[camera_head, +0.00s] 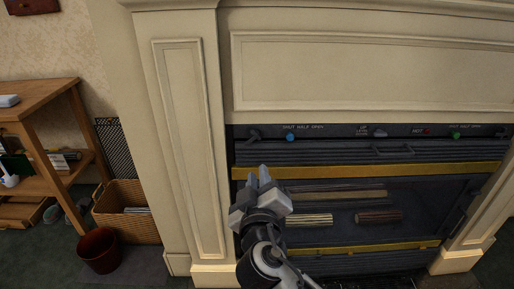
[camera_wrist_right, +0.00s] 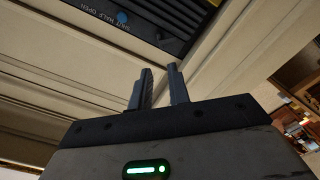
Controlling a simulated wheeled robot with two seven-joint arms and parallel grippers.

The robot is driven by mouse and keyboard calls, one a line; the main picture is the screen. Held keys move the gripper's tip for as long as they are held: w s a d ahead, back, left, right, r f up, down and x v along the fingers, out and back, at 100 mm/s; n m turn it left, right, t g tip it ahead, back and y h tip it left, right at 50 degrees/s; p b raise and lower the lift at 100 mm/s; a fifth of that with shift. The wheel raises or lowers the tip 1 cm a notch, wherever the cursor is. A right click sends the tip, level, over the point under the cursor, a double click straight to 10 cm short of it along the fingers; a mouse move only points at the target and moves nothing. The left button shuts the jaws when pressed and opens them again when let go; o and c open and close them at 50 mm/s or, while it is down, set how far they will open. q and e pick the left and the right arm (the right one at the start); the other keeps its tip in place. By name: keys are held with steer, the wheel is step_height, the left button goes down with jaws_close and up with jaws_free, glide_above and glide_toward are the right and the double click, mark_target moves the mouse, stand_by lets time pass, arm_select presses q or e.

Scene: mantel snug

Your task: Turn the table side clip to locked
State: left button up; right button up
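No clip marked as locked can be made out. A small lever (camera_head: 253,135) sits at the left end of the dark fireplace panel, beside a blue dot (camera_head: 290,137) under the words SHUT HALF OPEN. A dark fitting (camera_head: 458,216) shows at the right side of the hearth front; its details are too small to tell. My right gripper (camera_head: 259,174) is in front of the left part of the fireplace, below the lever, and hides what lies behind it. In the right wrist view, the fingers (camera_wrist_right: 160,84) are a little apart with nothing between them. My left gripper is not in view.
A wooden shelf table (camera_head: 40,100) stands at the left, with a wicker basket (camera_head: 127,222) and a red-brown bin (camera_head: 99,250) near it. A cream pillar (camera_head: 188,150) stands left of the hearth. Brass bars (camera_head: 420,170) cross the hearth front.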

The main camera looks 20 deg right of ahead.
mark_target(256, 137)
steer(key=b+x, duration=0.1)
steer(key=x, duration=1.4)
jaws_close()
